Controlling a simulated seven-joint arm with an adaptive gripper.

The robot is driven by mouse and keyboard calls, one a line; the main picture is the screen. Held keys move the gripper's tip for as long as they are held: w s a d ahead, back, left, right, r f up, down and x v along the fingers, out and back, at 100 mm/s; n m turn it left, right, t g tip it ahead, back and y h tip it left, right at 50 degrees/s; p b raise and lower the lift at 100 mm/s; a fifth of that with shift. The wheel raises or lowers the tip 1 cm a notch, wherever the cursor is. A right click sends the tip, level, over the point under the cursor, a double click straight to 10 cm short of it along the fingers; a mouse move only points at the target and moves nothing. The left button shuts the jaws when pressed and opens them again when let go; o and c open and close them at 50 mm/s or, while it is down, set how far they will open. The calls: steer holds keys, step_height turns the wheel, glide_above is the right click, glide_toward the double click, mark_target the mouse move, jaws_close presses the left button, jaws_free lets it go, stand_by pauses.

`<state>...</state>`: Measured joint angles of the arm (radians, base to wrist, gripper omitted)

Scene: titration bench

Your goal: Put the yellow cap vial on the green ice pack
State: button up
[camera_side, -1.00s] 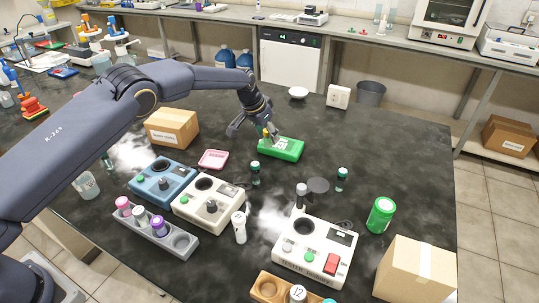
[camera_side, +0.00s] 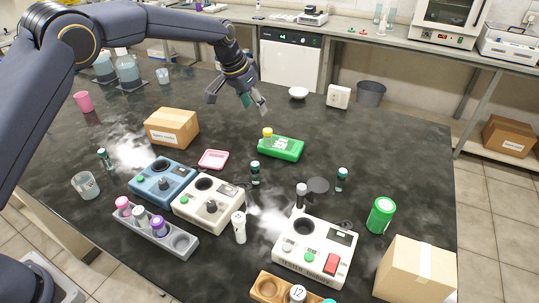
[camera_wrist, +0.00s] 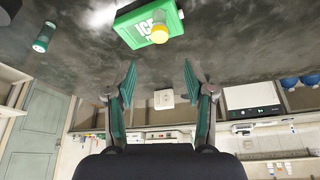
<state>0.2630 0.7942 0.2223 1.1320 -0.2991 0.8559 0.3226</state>
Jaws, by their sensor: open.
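The green ice pack (camera_side: 284,149) lies flat on the dark bench; it also shows at the top of the wrist view (camera_wrist: 134,24). The yellow cap vial (camera_side: 267,136) stands on the left part of the ice pack in the side view, its body mostly pale. In the wrist view the yellow cap (camera_wrist: 159,34) appears over the pack's edge. My gripper (camera_side: 254,106) is open and empty, raised above and behind the ice pack, apart from the vial. Its two spread fingers (camera_wrist: 160,82) show in the wrist view with nothing between them.
A cardboard box (camera_side: 172,127) stands left of the ice pack, and a pink case (camera_side: 213,159) lies to its front left. The bench behind the pack is mostly clear.

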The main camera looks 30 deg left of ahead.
steer(key=s+a+r+n, duration=0.1)
steer(key=s+a+r, duration=0.3)
steer(key=s+r, duration=0.45)
steer(key=s+a+r+n, duration=0.1)
steer(key=s+a+r, duration=0.2)
steer(key=s+r, duration=0.55)
steer(key=s+a+f, duration=0.1)
steer(key=s+f, duration=0.2)
steer(key=s, duration=0.9)
steer(key=s+a+f+n+t+y, duration=0.1)
steer(key=s+a+f, duration=0.1)
steer(key=s, duration=1)
steer(key=shift+a+f, duration=0.15)
steer(key=shift+f, duration=0.6)
